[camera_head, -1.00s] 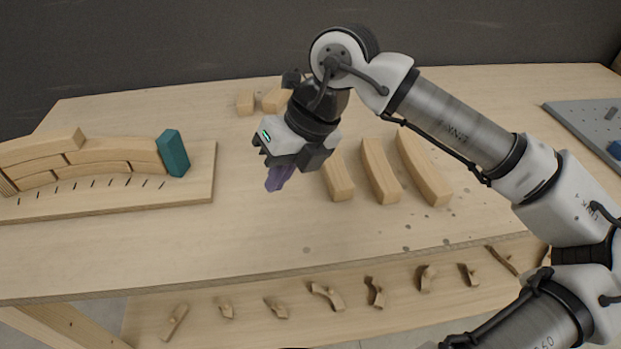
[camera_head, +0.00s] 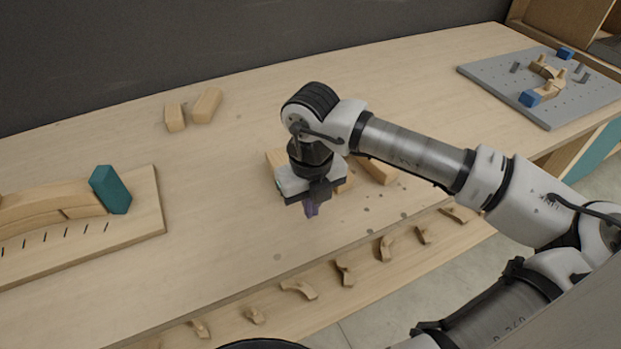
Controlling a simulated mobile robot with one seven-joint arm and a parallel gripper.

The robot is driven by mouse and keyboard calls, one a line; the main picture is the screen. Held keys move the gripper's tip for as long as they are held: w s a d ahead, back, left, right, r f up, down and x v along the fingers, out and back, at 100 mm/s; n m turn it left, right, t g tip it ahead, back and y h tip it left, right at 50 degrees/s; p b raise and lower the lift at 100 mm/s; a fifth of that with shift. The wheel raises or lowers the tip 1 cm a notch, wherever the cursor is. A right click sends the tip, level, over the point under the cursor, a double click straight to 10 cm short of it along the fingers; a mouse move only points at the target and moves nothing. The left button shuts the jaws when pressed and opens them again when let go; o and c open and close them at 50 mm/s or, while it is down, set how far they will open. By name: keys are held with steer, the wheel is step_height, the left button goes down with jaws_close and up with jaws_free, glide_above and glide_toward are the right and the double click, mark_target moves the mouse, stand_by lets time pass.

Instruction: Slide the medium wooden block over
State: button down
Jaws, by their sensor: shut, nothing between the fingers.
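Several curved wooden blocks lie on the table near my gripper. One shows at the left behind my gripper (camera_head: 311,209), as a left block (camera_head: 275,158); a middle block (camera_head: 346,183) shows only in part just right of the gripper; a right block (camera_head: 378,171) lies partly under my arm. I cannot tell for sure which one is the medium block.
Two small blocks (camera_head: 175,117) (camera_head: 207,105) lie at the back. A board (camera_head: 150,215) with a curved wooden form and a teal block (camera_head: 110,190) is at the left. A grey pegboard (camera_head: 550,110) is at the right. Curved pieces (camera_head: 299,290) lie on a lower shelf. The table's middle left is clear.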

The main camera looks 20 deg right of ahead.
steer(key=w, duration=0.1)
steer(key=w+p, duration=0.1)
steer(key=w, duration=0.1)
steer(key=shift+w+a+f+p, duration=0.1)
steer(key=shift+w+f+p, duration=0.1)
steer(key=shift+p, duration=0.1)
steer(key=shift+w+f, duration=0.1)
steer(key=shift+w, duration=0.25)
